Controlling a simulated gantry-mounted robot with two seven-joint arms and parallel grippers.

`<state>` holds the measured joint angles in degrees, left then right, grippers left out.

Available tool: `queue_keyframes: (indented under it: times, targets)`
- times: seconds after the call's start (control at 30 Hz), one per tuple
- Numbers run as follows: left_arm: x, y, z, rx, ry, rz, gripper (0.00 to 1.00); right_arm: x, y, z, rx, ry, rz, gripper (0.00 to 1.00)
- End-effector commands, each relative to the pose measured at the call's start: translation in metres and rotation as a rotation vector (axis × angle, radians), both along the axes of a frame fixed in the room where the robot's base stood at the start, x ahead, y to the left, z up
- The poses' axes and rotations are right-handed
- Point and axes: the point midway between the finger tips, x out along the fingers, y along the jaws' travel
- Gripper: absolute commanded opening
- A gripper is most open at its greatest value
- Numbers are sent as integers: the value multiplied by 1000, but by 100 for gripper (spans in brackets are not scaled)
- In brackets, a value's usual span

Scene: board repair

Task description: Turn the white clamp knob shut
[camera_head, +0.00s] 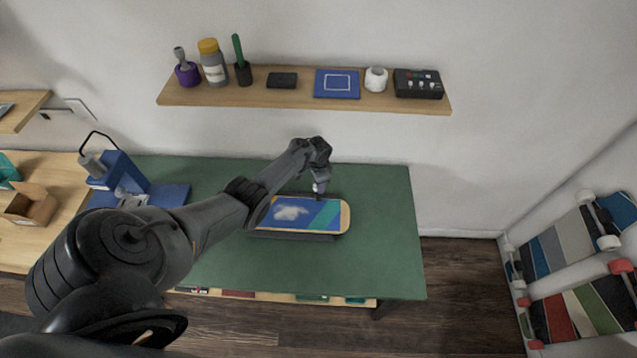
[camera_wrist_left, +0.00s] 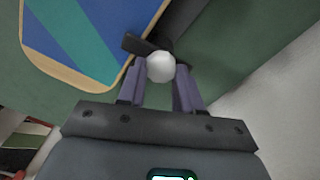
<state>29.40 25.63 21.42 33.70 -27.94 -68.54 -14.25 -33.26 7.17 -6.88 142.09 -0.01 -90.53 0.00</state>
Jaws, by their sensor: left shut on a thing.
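The white clamp knob (camera_wrist_left: 160,66) shows in the left wrist view as a round white ball between my left gripper's fingers. My left gripper (camera_wrist_left: 160,80) is shut on it, one finger on each side. In the head view the left gripper (camera_head: 319,190) points down at the back edge of the board. The knob cannot be made out clearly there. The skateboard deck (camera_head: 325,216), with a blue and teal design and wooden rim, lies on a dark holder (camera_head: 290,235). A dark clamp part (camera_wrist_left: 133,43) reaches over the deck's edge. My right gripper is not in view.
The green table (camera_head: 375,260) is clear right of the deck. A blue device (camera_head: 120,172) stands at the table's left. A wall shelf (camera_head: 300,98) with jars and small items runs behind. A rack of boards (camera_head: 575,240) stands at far right.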

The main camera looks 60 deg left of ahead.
Motion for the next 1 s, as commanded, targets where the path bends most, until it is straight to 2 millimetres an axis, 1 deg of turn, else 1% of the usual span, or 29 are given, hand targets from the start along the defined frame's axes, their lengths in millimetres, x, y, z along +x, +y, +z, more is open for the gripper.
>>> queue_keyframes:
  times: [0.1, 0.3, 0.83, 0.87, 1.0]
  targets:
    - [0, 0, 0, 1, 0, -60, 4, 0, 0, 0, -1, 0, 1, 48]
    - [0, 0, 0, 1, -1, -121, 4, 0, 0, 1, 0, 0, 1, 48]
    - [0, -1, 0, 0, -1, -145, 4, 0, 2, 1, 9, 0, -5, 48]
    - [0, -1, 0, 0, -1, -145, 37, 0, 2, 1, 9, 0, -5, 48]
    - [0, -1, 0, 0, -1, -144, 59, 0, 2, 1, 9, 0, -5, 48]
